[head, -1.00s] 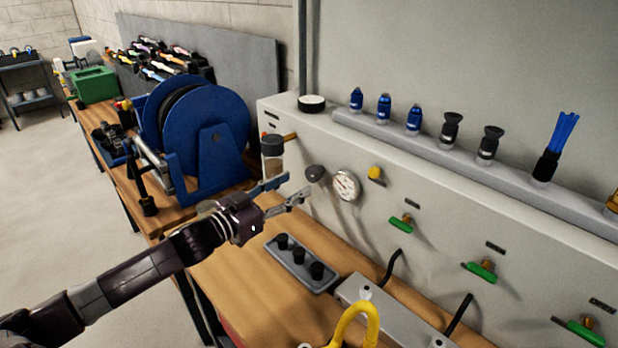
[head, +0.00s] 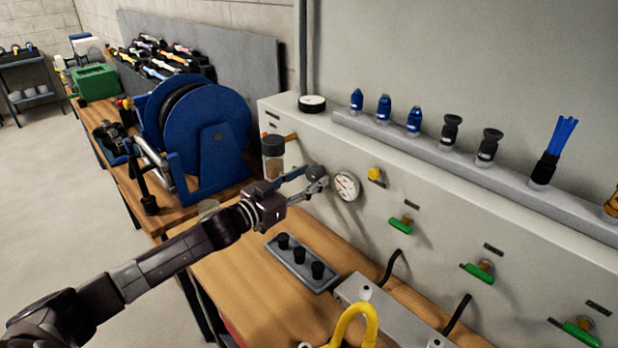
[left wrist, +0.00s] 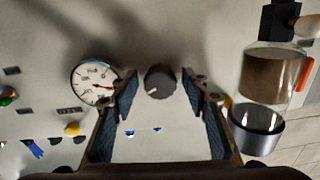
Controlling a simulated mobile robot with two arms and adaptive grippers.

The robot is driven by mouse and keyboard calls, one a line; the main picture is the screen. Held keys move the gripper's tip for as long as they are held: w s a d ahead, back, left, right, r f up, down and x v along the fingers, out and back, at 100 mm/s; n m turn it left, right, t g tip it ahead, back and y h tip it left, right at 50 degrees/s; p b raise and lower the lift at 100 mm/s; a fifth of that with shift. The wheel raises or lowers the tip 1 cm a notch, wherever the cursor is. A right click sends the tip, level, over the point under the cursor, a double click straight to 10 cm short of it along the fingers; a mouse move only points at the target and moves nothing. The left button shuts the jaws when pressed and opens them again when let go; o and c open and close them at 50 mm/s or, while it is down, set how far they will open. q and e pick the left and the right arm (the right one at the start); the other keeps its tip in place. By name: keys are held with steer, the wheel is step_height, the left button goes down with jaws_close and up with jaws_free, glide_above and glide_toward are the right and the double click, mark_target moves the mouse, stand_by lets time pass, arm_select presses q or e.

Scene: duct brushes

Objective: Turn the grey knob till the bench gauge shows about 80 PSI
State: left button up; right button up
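The grey knob (head: 316,172) sits on the pale wall panel, just left of the round white bench gauge (head: 346,186). In the left wrist view the knob (left wrist: 159,82) lies between and just beyond the fingertips, with a light mark on its face. My left gripper (head: 309,183) is open at the knob; in the left wrist view its two fingers (left wrist: 161,92) stand apart with gaps on both sides of the knob. The gauge (left wrist: 95,83) shows tilted there, with a red needle; its numbers are too small to read. My right gripper is out of view.
A filter bowl (head: 273,158) hangs left of the knob, and shows close by at right in the left wrist view (left wrist: 270,75). A yellow knob (head: 376,174) and green-handled valves (head: 401,226) are to the right. A tray with black fittings (head: 318,285) lies on the bench below.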

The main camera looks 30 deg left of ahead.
arm_select(q)
steer(key=c, duration=0.9)
steer(key=shift+m, duration=0.3)
steer(key=m, duration=0.5)
steer(key=shift+m, duration=0.4)
steer(key=m+b, duration=0.1)
steer(key=m, duration=0.5)
steer(key=shift+a+m, duration=0.1)
steer(key=shift+m, duration=0.3)
steer(key=o, duration=1.2)
steer(key=shift+c, duration=0.2)
